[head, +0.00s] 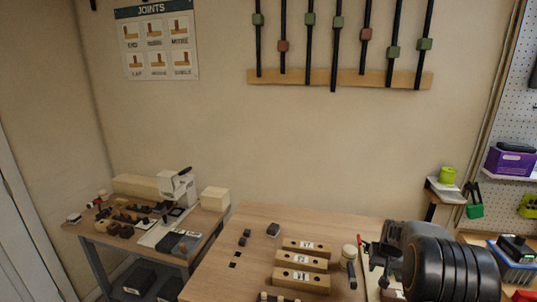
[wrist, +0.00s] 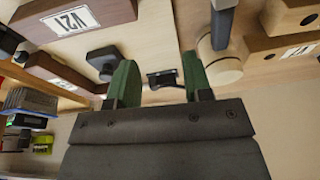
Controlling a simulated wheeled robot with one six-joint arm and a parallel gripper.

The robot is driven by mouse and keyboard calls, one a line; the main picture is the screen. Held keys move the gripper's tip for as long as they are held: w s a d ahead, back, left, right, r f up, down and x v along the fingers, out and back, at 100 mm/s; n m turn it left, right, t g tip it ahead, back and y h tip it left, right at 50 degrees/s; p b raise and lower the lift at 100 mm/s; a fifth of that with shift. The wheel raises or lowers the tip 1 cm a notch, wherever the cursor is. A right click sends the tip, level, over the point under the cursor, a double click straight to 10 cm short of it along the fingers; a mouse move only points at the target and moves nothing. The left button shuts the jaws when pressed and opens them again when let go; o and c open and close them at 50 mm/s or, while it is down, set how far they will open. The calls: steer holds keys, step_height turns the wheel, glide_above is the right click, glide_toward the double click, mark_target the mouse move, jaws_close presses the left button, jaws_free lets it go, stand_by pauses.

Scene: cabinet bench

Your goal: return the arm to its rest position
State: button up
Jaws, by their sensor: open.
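My gripper (wrist: 158,72) shows in the wrist view with its two green fingers apart and nothing between them. A small black fitting shows beyond the gap. A mallet (wrist: 219,62) with a pale head and dark handle is just right of the fingers in that view. A brown wooden block labelled V21 (wrist: 110,12) is up and to the left. In the head view, black ribbed parts of my arm fill the lower right, and I cannot make out the fingers there.
The wooden bench (head: 215,275) carries several labelled wooden blocks (head: 298,262), a mallet (head: 349,253) and small dark pieces (head: 273,230). A side table with a white machine (head: 178,188) stands left. Clamps (head: 335,45) hang on the wall. A purple box (head: 510,161) sits on a shelf right.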

steer(key=s+a+r+n, duration=0.1)
steer(key=s+a+r, duration=0.3)
steer(key=s+a, duration=0.2)
steer(key=s+a+r+n+t, duration=0.1)
steer(key=s+a+r, duration=0.4)
steer(key=s, duration=0.5)
steer(key=s+a+r+n, duration=0.1)
steer(key=s+a+r, duration=0.3)
steer(key=s+a, duration=0.5)
steer(key=shift+r+n+y, duration=0.25)
steer(key=shift+n+y, duration=0.05)
